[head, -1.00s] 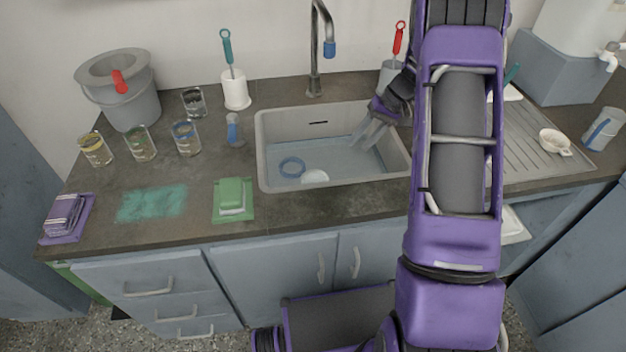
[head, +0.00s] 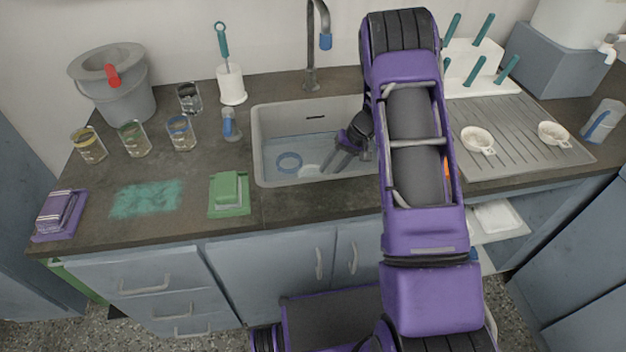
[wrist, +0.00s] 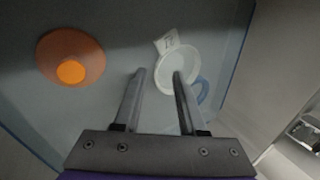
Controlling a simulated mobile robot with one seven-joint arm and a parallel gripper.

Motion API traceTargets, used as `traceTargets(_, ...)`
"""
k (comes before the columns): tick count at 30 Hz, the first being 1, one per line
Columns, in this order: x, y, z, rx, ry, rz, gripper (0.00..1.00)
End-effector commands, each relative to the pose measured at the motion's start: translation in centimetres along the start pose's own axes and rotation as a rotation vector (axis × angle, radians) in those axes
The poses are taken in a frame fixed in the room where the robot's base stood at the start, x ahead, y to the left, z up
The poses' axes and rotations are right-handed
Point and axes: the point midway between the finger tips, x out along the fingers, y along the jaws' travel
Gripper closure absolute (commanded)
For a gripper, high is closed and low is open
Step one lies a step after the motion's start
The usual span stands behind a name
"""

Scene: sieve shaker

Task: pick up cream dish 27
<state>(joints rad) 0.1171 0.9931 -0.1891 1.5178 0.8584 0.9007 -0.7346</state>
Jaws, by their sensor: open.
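A small round pale dish with a flat handle lies in the sink (head: 268,150), partly visible in the head view (head: 308,171). In the wrist view the cream dish (wrist: 179,66) shows its handle pointing up-left; marks on the handle are too small to read. My gripper (wrist: 159,74) is open and empty, pointing down into the sink. Its right fingertip overlaps the dish in the wrist view, and the left one is beside it; contact cannot be told. In the head view my gripper (head: 338,166) is just right of the dish.
A blue ring (head: 289,162) lies beside the dish. An orange round item (wrist: 70,58) is in the sink at the wrist view's left. Two similar cream dishes, a left one (head: 478,140) and a right one (head: 553,134), rest on the drainboard (head: 520,150). The sink walls surround my gripper.

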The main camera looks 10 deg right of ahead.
Motion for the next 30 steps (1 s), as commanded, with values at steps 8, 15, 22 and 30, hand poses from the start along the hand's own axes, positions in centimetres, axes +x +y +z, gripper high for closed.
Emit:
traceTargets(8,3.3,-0.1,-0.1,0.0,0.0,0.001,0.59)
traceTargets(15,3.3,-0.1,-0.1,0.0,0.0,0.0,0.74)
traceTargets(22,3.3,-0.1,-0.1,0.0,0.0,0.0,1.0)
traceTargets(30,3.3,-0.1,0.0,0.0,-0.001,0.0,1.0)
